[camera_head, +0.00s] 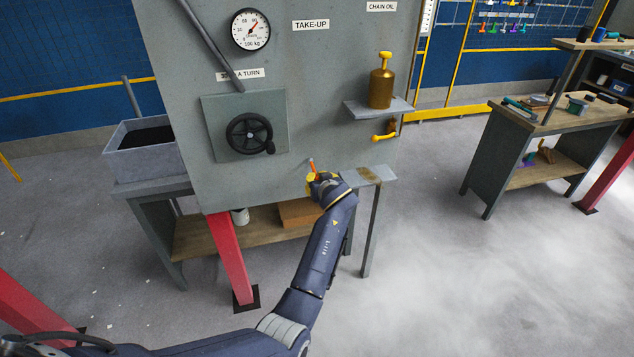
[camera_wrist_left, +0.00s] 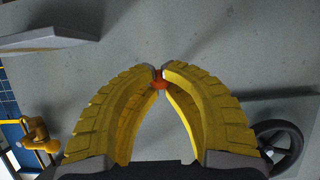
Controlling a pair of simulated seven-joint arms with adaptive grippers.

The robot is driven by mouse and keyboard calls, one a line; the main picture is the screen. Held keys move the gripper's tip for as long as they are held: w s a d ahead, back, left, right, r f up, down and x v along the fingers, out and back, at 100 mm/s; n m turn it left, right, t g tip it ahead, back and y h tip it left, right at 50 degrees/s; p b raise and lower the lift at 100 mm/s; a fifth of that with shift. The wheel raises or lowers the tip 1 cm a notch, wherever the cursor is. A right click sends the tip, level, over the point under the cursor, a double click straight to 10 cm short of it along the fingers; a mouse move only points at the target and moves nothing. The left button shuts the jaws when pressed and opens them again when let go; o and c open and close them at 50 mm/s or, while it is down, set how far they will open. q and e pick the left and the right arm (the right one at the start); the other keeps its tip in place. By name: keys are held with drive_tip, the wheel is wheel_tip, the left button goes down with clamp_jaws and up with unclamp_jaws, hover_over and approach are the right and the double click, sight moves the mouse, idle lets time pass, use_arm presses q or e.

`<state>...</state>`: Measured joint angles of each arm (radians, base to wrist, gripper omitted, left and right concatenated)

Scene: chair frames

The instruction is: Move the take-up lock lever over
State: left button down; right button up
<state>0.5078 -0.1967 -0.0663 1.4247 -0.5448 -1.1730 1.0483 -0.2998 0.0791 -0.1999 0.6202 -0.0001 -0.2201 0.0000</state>
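The take-up lock lever (camera_head: 311,163) is a small orange-red handle on the grey panel, below and right of the black handwheel (camera_head: 250,134). My left gripper (camera_head: 318,177), with yellow fingers, reaches up to it from below. In the left wrist view the fingertips (camera_wrist_left: 160,71) are nearly together, with the orange-red end of the lever (camera_wrist_left: 159,81) between them. The fingers look shut on it. The lever's base is largely hidden by the fingers. My right gripper is in neither view.
A shelf (camera_head: 352,108) with a brass oil can (camera_head: 381,84) juts from the panel, with a yellow handle (camera_head: 384,132) below it. A pressure-style dial (camera_head: 251,29) and a long grey bar (camera_head: 212,45) are above the handwheel. A workbench (camera_head: 556,118) stands right.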

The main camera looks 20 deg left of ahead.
use_arm(q)
drive_tip(key=shift+r, duration=0.25)
drive_tip(key=shift+r, duration=1.2)
drive_tip(key=c, duration=1.3)
unclamp_jaws()
drive_tip(key=shift+f, duration=0.1)
drive_tip(key=shift+f, duration=0.15)
